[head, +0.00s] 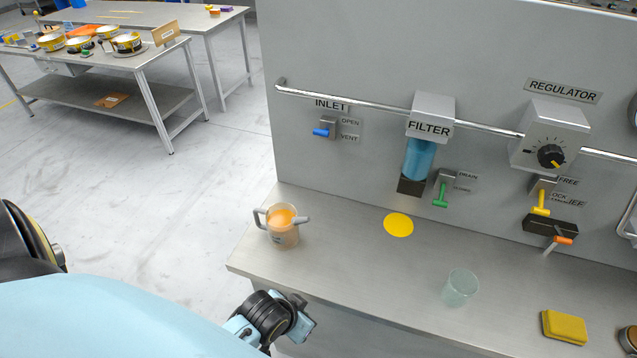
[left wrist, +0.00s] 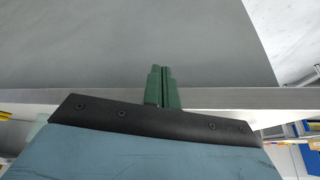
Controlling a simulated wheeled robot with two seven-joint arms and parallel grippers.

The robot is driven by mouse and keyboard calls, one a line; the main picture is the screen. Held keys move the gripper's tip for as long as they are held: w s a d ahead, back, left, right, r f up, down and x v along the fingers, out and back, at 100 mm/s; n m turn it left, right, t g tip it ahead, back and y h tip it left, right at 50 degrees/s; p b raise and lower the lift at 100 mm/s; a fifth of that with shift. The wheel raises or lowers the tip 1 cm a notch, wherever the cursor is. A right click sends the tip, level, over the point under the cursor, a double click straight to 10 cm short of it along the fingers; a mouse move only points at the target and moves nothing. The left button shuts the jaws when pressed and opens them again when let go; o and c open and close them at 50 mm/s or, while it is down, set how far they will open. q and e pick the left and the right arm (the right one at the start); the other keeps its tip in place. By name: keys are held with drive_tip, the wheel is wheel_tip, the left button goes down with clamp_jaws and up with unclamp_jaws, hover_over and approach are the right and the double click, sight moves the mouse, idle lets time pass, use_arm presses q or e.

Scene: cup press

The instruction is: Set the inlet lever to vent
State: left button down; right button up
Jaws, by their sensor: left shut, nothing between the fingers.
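The inlet lever (head: 321,132) has a blue handle on a small grey mount on the upright panel, below the INLET label (head: 331,104). The OPEN mark (head: 350,122) is beside its upper part and the VENT mark (head: 349,139) beside its lower part. The blue handle sits low and to the left on the mount; I cannot tell its setting for sure. My left gripper (head: 303,318) is at the counter's front edge, well below and apart from the lever. Its green fingers (left wrist: 162,86) are together and empty in the left wrist view. My right gripper is not in view.
A two-handled cup with orange contents (head: 283,236) stands on the counter's left end, between my gripper and the panel. A rail (head: 375,103) crosses the panel beside the lever. The filter (head: 419,157) is to the right. A clear glass (head: 460,288) stands near the front edge.

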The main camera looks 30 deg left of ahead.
use_arm(q)
drive_tip(key=w+a+r+n+t+y, duration=0.1)
drive_tip(key=w+a+r+t, duration=0.2)
drive_tip(key=r, duration=0.8)
drive_tip(key=w+a+r+n+t+y+p, duration=0.1)
drive_tip(key=w+a+r+t+y, duration=0.1)
drive_tip(key=w+r+t, duration=0.3)
drive_tip(key=w+a+r+n+t+y, duration=0.1)
drive_tip(key=w+a+r+t, duration=0.3)
drive_tip(key=r, duration=1.4)
drive_tip(key=shift+w+a+n+t+y+p, duration=0.2)
drive_tip(key=shift+w+n+t+y+p, duration=0.25)
drive_tip(key=shift+w, duration=1.85)
drive_tip(key=r+p, duration=0.1)
hover_over(320, 132)
drive_tip(key=shift+s+d+f+p, duration=0.1)
drive_tip(key=shift+s+f, duration=0.15)
drive_tip(key=shift+f, duration=0.45)
drive_tip(key=shift+s+d+f+p, duration=0.1)
drive_tip(key=shift+s+f, duration=0.1)
drive_tip(key=shift+f, duration=0.5)
drive_tip(key=shift+s+f+p, duration=0.1)
drive_tip(key=shift+s+f, duration=0.15)
drive_tip(key=shift+f, duration=0.45)
drive_tip(key=shift+h, duration=0.25)
